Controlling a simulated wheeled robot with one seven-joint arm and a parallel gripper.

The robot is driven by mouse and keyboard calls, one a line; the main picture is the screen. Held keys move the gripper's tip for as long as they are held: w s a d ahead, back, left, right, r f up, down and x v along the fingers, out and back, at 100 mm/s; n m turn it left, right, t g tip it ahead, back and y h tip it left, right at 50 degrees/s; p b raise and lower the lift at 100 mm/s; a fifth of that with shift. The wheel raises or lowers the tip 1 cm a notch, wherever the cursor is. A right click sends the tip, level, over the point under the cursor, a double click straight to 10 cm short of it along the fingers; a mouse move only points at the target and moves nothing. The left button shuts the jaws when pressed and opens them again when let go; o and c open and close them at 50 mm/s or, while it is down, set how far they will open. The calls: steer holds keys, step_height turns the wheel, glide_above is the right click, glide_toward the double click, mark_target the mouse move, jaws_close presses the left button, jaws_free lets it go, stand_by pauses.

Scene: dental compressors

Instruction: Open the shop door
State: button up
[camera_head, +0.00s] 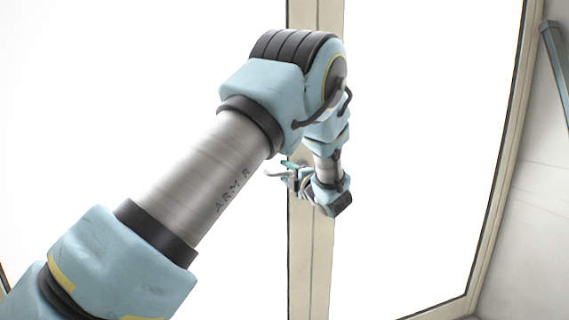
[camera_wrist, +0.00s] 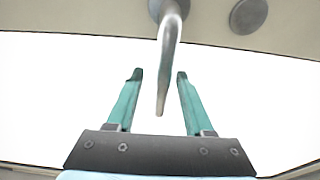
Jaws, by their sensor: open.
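The shop door (camera_head: 318,262) fills the head view, with cream frame strips around bright white panes. Its metal lever handle (camera_wrist: 168,55) hangs from a round base on the cream frame in the wrist view. In the head view the handle (camera_head: 277,174) shows as a small light bar left of my gripper. My gripper (camera_wrist: 159,76) is open, its two teal fingers pointing toward the frame. The handle's free end lies between the fingers in the picture, with white gaps on both sides. I cannot tell its depth relative to the fingertips. My arm hides part of the door's middle strip.
A round grey disc (camera_wrist: 248,15) sits on the frame to the right of the handle. A pale wall (camera_head: 530,200) stands right of the door, with a blue-grey bar (camera_head: 556,60) at its upper part.

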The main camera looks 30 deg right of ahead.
steer(key=shift+w, duration=1.25)
steer(key=shift+c, duration=0.4)
jaws_close()
steer(key=shift+r+p, duration=0.2)
steer(key=shift+p, duration=0.1)
